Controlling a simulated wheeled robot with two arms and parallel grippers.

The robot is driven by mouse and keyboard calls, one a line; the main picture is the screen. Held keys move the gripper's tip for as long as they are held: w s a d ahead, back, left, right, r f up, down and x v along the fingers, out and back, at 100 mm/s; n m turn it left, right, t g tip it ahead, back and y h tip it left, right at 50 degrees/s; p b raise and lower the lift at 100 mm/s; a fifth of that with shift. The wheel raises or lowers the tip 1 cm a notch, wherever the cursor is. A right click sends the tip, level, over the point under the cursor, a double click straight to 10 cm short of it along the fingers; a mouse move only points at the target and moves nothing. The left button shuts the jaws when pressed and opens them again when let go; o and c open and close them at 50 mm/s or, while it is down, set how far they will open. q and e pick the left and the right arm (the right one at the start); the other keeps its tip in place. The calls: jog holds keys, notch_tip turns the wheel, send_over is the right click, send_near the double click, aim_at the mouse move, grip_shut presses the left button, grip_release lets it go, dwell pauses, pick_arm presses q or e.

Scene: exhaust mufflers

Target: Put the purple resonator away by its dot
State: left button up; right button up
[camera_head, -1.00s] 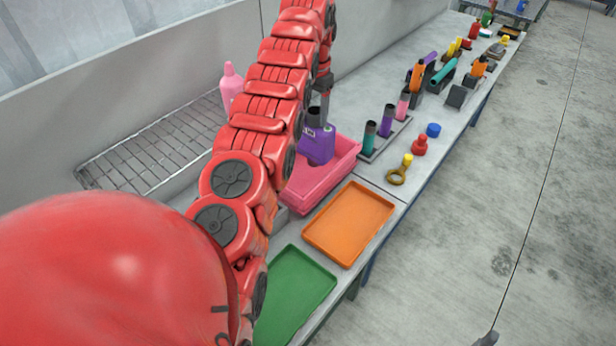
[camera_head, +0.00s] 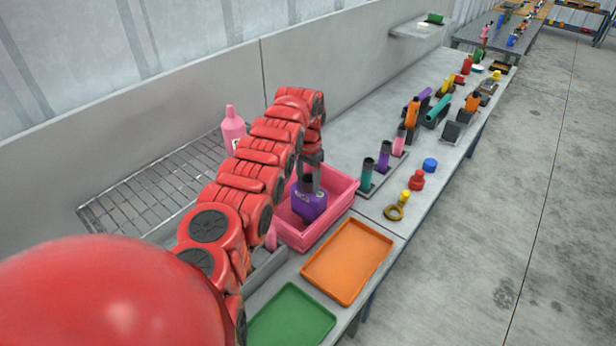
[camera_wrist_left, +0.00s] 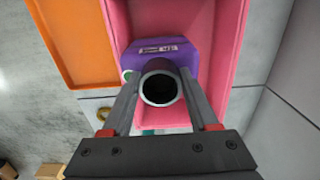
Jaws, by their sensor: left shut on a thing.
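The purple resonator (camera_head: 311,204) has a dark open pipe neck on a boxy purple body. It is inside the pink bin (camera_head: 344,204), upright or nearly so. I cannot tell whether it touches the bin floor. My left gripper (camera_head: 310,178) comes down from above and is shut on the neck. In the left wrist view the gripper's fingers (camera_wrist_left: 160,88) lie on both sides of the neck. There the resonator body (camera_wrist_left: 186,52) shows a pale label and a green dot (camera_wrist_left: 127,76) with a light rim. My right gripper is not in view.
An orange tray (camera_head: 348,262) and a green tray (camera_head: 291,322) lie nearer than the bin. A wire rack (camera_head: 150,195) and pink bottle (camera_head: 232,128) are left. A stand of coloured tubes (camera_head: 367,175), a red part (camera_head: 416,180) and a yellow ring part (camera_head: 396,212) are right.

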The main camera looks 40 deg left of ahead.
pick_arm(q)
jog(key=o, duration=1.3)
jog(key=shift+c, duration=0.2)
jog(key=shift+r, duration=0.15)
jog(key=shift+r+b, duration=0.25)
jog(key=shift+b, duration=0.1)
notch_tip(320, 180, up, 5)
jog(key=shift+w+r+b, duration=0.1)
jog(key=shift+r+b, duration=0.1)
jog(key=shift+b, duration=0.95)
notch_tip(320, 180, up, 6)
jog(key=p, duration=0.2)
